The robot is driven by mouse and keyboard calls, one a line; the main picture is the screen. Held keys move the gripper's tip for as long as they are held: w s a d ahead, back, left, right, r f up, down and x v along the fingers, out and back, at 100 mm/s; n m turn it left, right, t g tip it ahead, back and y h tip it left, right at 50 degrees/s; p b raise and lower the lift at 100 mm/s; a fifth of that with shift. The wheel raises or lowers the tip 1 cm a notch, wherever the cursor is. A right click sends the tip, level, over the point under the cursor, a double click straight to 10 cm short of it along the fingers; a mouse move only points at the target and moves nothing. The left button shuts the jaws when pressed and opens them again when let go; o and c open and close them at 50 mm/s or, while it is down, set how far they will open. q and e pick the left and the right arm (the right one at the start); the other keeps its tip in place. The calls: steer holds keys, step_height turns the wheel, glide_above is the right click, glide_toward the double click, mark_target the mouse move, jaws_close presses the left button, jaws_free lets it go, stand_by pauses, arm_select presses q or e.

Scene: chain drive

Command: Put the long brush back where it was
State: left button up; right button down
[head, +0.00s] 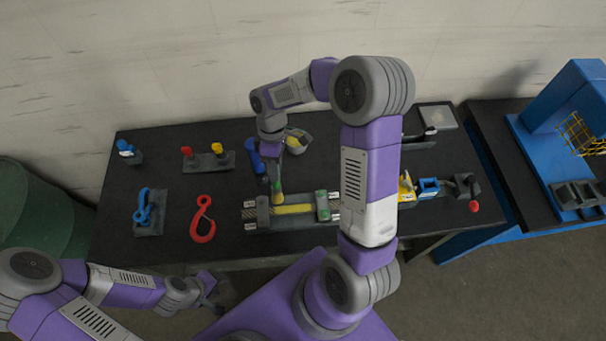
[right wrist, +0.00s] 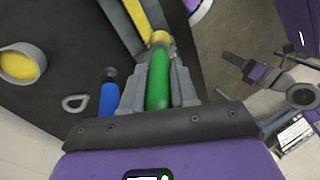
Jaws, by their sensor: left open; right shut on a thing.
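My right gripper (head: 275,180) is shut on the green handle of a brush (right wrist: 158,82). The brush's tan end (right wrist: 160,38) points away from the gripper in the right wrist view. In the head view the brush (head: 279,198) hangs at the back edge of the chain fixture (head: 322,204), over or beside its yellow strip (head: 293,209); I cannot tell whether it touches. The same yellow strip shows in the right wrist view (right wrist: 122,22). My left gripper (head: 210,290) is open and empty in front of the table's front edge.
A blue-handled tool (head: 254,157) and a grey pot with yellow contents (head: 297,140) are close to my right gripper. A red hook (head: 203,222), a blue hook on a plate (head: 148,212) and a red-and-yellow-topped block (head: 208,161) lie left.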

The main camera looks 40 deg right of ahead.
steer(key=w+d+f+m+t+h+b, duration=0.1)
steer(key=w+d+f+m+t+b, duration=0.2)
steer(key=d+m, duration=0.85)
steer(key=w+d+m+h+b, duration=0.1)
steer(key=w+d+m+b, duration=0.3)
steer(key=d, duration=1.4)
step_height(320, 180, down, 10)
steer(key=w+p, duration=0.1)
steer(key=shift+w+a+p, duration=0.15)
steer(key=shift+w+p, duration=0.1)
steer(key=shift+p, duration=0.15)
steer(key=c, duration=0.9)
jaws_free()
steer(key=shift+f, duration=0.1)
